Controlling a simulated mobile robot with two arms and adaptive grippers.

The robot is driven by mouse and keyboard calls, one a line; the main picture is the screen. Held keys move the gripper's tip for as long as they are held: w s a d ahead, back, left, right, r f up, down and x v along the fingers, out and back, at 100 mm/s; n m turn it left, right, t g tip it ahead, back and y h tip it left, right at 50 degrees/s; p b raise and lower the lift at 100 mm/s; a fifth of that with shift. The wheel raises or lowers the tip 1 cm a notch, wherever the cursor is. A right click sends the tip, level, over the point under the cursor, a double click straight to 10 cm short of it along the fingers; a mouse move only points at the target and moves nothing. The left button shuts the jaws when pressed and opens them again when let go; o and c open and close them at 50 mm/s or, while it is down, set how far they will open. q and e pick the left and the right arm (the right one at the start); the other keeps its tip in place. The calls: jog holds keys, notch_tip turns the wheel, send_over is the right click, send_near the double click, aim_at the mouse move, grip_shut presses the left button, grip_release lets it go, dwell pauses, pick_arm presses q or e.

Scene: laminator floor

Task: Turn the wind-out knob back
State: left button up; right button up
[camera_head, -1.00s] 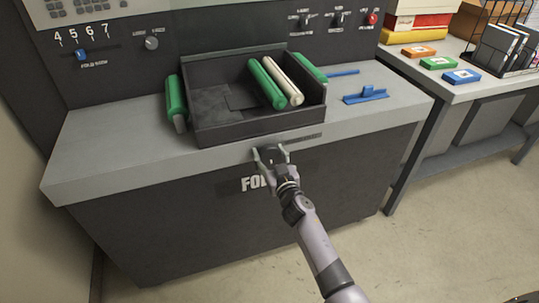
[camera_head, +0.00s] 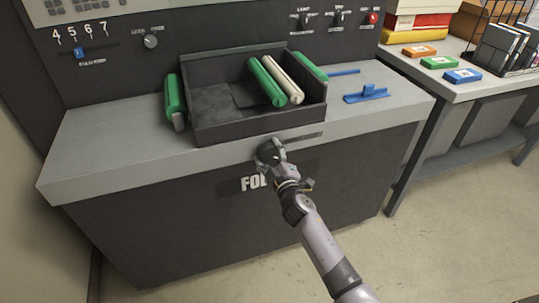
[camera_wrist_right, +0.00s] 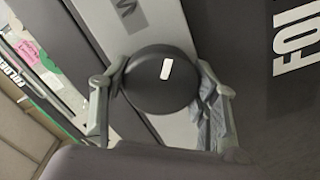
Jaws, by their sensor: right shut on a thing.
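The wind-out knob is a round dark knob with a short white mark on its face. It sits on the front edge of the machine, below the dark tray, and shows in the right wrist view (camera_wrist_right: 165,80). My right gripper (camera_head: 270,152) is at the knob, one finger on each side of it. In the right wrist view my right gripper (camera_wrist_right: 165,92) is shut on the knob's rim. In the head view the gripper largely hides the knob. My left gripper is not in view.
A dark tray (camera_head: 215,134) on the grey counter (camera_head: 110,150) holds green and white rolls. A blue piece (camera_head: 366,95) lies right of it. A side table (camera_head: 420,72) with coloured boxes stands at the right. The floor in front is clear.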

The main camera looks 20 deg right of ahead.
jog(key=n, duration=0.6)
jog(key=shift+f+b, duration=0.1)
jog(key=shift+b, duration=0.25)
jog(key=n, duration=0.6)
jog(key=shift+n, duration=0.4)
jog(key=n+p, duration=0.1)
jog(key=n, duration=0.2)
jog(key=shift+n, duration=0.3)
jog(key=n, duration=0.2)
jog(key=shift+n+p, duration=0.3)
jog(key=shift+n, duration=0.1)
jog(key=n+p, duration=0.1)
jog(key=n, duration=0.4)
jog(key=shift+n+p, duration=0.4)
jog(key=o, duration=1.2)
